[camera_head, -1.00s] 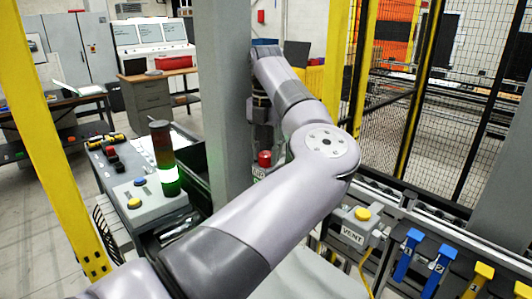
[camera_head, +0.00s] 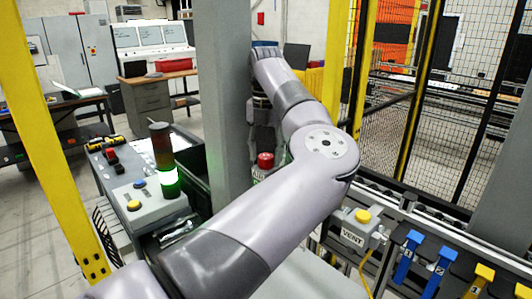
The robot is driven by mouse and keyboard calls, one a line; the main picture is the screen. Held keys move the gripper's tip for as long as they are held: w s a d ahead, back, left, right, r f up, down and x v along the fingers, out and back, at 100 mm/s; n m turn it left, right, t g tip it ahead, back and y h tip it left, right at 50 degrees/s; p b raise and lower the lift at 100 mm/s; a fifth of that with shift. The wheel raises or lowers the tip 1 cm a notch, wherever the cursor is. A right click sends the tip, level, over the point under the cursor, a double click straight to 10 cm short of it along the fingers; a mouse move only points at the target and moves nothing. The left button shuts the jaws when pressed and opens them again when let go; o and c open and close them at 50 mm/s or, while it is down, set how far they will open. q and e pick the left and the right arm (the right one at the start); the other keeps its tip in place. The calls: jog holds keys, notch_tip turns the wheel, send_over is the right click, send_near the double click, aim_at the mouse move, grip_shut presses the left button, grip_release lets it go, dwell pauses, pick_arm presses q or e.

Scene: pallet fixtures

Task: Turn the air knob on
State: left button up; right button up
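A red knob (camera_head: 265,160) stands upright beside the grey column, on a fixture that my arm partly hides. I take it for the air knob, but cannot read whether it is on or off. My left arm reaches across the middle of the view and bends down behind the knob. My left gripper (camera_head: 262,128) is a dark shape just above and behind the red knob, close to it. Whether they touch is unclear. Its fingers are too dark and small to tell open from shut. My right gripper is not in view.
The grey column (camera_head: 222,90) stands directly left of the knob. A control box (camera_head: 150,200) with buttons and a lit green stack light (camera_head: 168,178) is at left. A VENT box (camera_head: 352,237) with a yellow button and blue and yellow handles (camera_head: 408,258) are at right.

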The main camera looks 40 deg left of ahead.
aim_at(266, 156)
pick_arm(q)
jog(key=shift+o, duration=0.6)
notch_tip(266, 156, up, 12)
jog(key=shift+f, duration=0.1)
dwell(0.7)
